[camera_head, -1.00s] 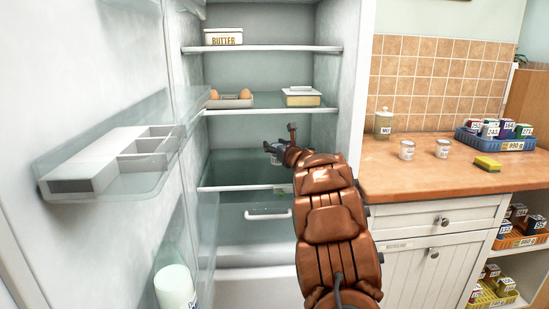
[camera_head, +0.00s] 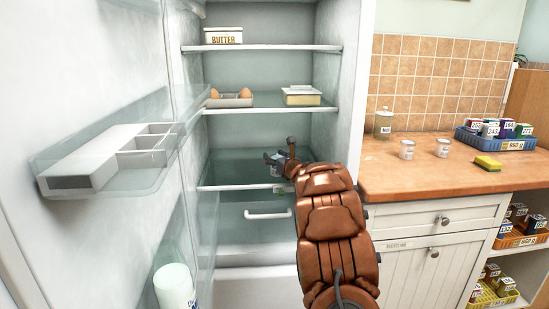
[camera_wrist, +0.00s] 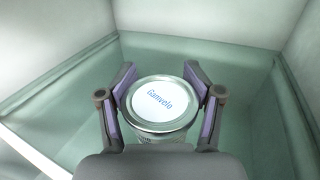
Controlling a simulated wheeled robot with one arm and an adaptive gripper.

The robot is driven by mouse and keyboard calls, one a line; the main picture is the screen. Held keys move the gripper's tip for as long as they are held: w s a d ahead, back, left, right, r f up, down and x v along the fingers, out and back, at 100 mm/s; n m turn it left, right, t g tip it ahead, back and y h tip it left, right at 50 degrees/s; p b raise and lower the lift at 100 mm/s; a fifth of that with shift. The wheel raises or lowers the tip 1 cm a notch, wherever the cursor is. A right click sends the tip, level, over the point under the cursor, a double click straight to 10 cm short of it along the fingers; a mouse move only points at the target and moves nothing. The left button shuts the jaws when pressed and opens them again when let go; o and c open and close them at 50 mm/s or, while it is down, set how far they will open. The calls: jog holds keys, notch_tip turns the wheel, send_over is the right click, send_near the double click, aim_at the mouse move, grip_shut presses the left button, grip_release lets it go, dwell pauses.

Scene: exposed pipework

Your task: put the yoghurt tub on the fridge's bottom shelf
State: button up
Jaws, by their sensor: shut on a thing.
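My gripper (camera_head: 273,159) is inside the open fridge, low in the compartment over its bottom glass shelf (camera_head: 225,188). In the wrist view my gripper (camera_wrist: 165,98) is shut around the yoghurt tub (camera_wrist: 160,100), one finger on each side of it. The tub is round, with a white lid lettered "Ganvelo" and a silvery rim. In the head view the tub (camera_head: 275,171) is small and partly hidden by my gripper. The glass shelf (camera_wrist: 75,120) shows below the tub in the wrist view. I cannot tell whether the tub touches it.
Above are a shelf with an egg tray (camera_head: 230,101) and a butter dish (camera_head: 302,97), and a higher shelf with a butter box (camera_head: 223,37). A drawer (camera_head: 250,237) is below. The open door with its rack (camera_head: 105,165) is at left. Bare shelf surrounds the tub.

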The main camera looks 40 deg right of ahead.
jog(key=o, duration=1.3)
jog(key=shift+r+p, duration=0.2)
jog(key=shift+p, duration=0.15)
jog(key=shift+s+f, duration=0.1)
jog(key=shift+s, duration=0.15)
jog(key=b+v, duration=0.1)
jog(key=v, duration=1)
jog(key=shift+s+a, duration=0.1)
jog(key=shift+s, duration=0.15)
